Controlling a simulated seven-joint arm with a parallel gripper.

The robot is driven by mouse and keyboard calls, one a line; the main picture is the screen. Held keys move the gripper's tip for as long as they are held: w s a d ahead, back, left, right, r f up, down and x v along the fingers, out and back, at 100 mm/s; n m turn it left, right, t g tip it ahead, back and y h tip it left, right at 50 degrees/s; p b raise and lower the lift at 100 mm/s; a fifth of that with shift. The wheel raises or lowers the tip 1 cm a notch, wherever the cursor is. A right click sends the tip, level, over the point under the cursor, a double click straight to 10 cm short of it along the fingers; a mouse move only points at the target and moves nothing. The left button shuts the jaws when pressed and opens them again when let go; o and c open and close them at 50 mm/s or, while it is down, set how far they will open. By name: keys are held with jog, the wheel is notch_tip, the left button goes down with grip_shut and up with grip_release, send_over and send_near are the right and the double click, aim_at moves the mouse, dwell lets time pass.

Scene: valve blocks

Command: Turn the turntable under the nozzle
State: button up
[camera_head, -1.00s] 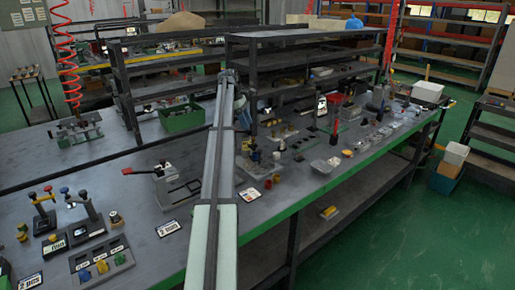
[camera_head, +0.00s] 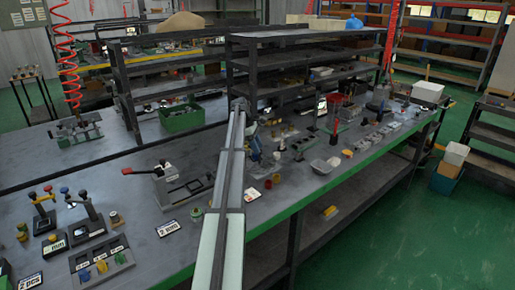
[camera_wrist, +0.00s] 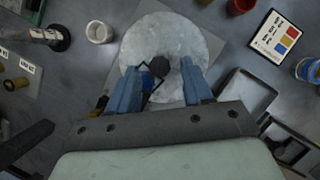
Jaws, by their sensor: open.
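A round, mottled light-grey disc, which looks like the turntable (camera_wrist: 205,45), lies on a grey square plate in the wrist view. My gripper (camera_wrist: 161,72) has two blue fingers spread apart over the disc's near half. I cannot tell whether either finger touches anything. No nozzle can be made out clearly. In the head view my gripper (camera_head: 256,150) is small above the bench, and the turntable is hidden or too small to tell.
A white cup (camera_wrist: 98,32), a red cup (camera_wrist: 240,5) and a card with coloured squares (camera_wrist: 275,37) lie around the disc. Grey trays (camera_wrist: 245,95) sit at the right. In the head view, a dark shelf rack (camera_head: 300,65) rises behind the bench, whose green front edge (camera_head: 300,203) is clear.

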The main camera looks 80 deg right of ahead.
jog(key=shift+s+f, duration=0.15)
jog(key=shift+f, duration=0.25)
grip_shut()
dwell(0.4)
